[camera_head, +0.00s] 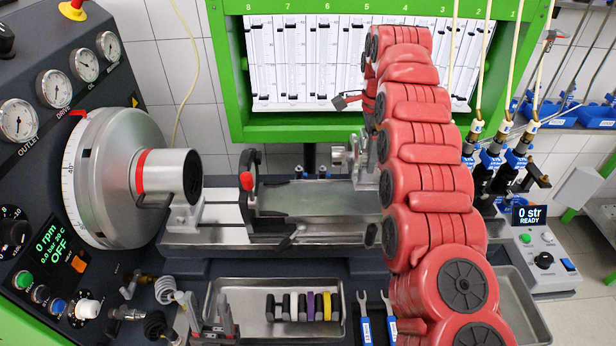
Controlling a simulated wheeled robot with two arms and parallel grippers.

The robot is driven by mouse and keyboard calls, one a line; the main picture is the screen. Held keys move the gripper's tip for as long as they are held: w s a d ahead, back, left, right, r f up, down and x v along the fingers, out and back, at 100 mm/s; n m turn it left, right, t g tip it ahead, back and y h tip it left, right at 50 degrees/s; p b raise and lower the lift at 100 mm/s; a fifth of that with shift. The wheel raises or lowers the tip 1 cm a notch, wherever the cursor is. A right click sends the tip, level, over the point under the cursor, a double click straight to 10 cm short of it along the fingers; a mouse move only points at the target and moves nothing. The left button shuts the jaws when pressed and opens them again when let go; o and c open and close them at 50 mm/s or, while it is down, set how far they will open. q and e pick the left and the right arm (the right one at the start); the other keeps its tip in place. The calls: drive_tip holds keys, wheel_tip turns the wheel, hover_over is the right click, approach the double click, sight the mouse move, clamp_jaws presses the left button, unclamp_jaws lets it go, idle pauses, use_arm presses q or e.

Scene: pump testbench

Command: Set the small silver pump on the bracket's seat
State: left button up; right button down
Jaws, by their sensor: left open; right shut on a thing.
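Below and to the left is what looks like the bracket's seat, a flat grey plate (315,199) between a clamp with a red handle (247,181) and my arm. The plate's right end is hidden by my arm. The pump appears apart from the plate's bare part; contact behind the arm cannot be told. My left gripper (213,322) is open and empty at the bottom left.
A large silver drive drum (110,175) stands at the left. A green-framed cabinet (228,70) stands behind. Hoses hang at the right, beside a control box (541,255).

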sight(340, 154)
drive_tip(key=a, duration=0.2)
drive_tip(key=s+a+p, duration=0.1)
drive_tip(key=a, duration=0.4)
drive_tip(key=shift+s+r, duration=0.15)
drive_tip(key=shift+r, duration=0.05)
drive_tip(key=a+f+p, duration=0.1)
drive_tip(key=a+p, duration=0.1)
drive_tip(key=a+f+p, duration=0.2)
drive_tip(key=a+p, duration=0.1)
drive_tip(key=a+f+p, duration=0.1)
drive_tip(key=a+p, duration=0.1)
drive_tip(key=a, duration=0.1)
drive_tip(key=shift+s+f+p, duration=0.15)
drive_tip(key=shift+f+p, duration=0.05)
drive_tip(key=shift+p, duration=0.15)
drive_tip(key=shift+f+b, duration=0.3)
drive_tip(key=shift+f, duration=0.05)
unclamp_jaws()
drive_tip(key=shift+r, duration=0.1)
